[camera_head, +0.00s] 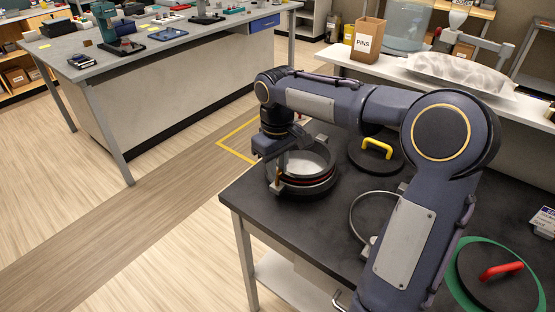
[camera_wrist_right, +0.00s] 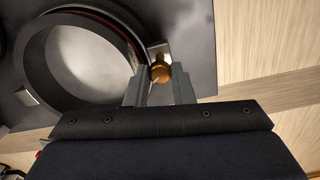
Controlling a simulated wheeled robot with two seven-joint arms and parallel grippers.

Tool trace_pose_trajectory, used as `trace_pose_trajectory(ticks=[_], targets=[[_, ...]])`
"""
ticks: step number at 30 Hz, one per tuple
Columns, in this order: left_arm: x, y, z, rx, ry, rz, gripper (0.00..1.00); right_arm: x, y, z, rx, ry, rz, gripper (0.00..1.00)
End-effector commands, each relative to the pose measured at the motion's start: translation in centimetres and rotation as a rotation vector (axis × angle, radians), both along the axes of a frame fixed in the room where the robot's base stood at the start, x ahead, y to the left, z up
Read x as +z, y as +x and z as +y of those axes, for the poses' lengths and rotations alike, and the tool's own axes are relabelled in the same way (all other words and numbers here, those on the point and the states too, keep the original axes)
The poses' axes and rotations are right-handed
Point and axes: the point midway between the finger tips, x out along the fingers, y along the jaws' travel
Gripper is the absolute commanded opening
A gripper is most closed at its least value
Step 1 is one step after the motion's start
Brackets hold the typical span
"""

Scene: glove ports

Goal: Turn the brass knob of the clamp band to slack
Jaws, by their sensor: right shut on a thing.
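The brass knob (camera_wrist_right: 160,72) of the clamp band sits at the band's edge, between my right gripper's two fingers. My right gripper (camera_wrist_right: 159,88) is shut on the knob. In the head view my right gripper (camera_head: 279,168) reaches down at the left side of the round port, and its fingers mostly hide the knob. The clamp band (camera_head: 316,187) is a dark ring with a red line, around the port on the black-topped table (camera_head: 252,196). The port's pale inside shows in both views. My left gripper is not in view.
A dark lid with a yellow handle (camera_head: 377,147) lies behind the port. A loose metal ring (camera_head: 353,209) lies to the right, partly behind my arm. A lid with a red handle (camera_head: 501,270) lies on a green ring (camera_head: 458,291).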

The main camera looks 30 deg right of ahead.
Motion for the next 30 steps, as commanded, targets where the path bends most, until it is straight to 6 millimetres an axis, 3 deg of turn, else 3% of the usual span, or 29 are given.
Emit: trace_pose_trajectory(ticks=[30], targets=[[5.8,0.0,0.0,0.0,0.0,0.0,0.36,0.2,0.0,0.0,0.965,0.0,0.001,0.0]])
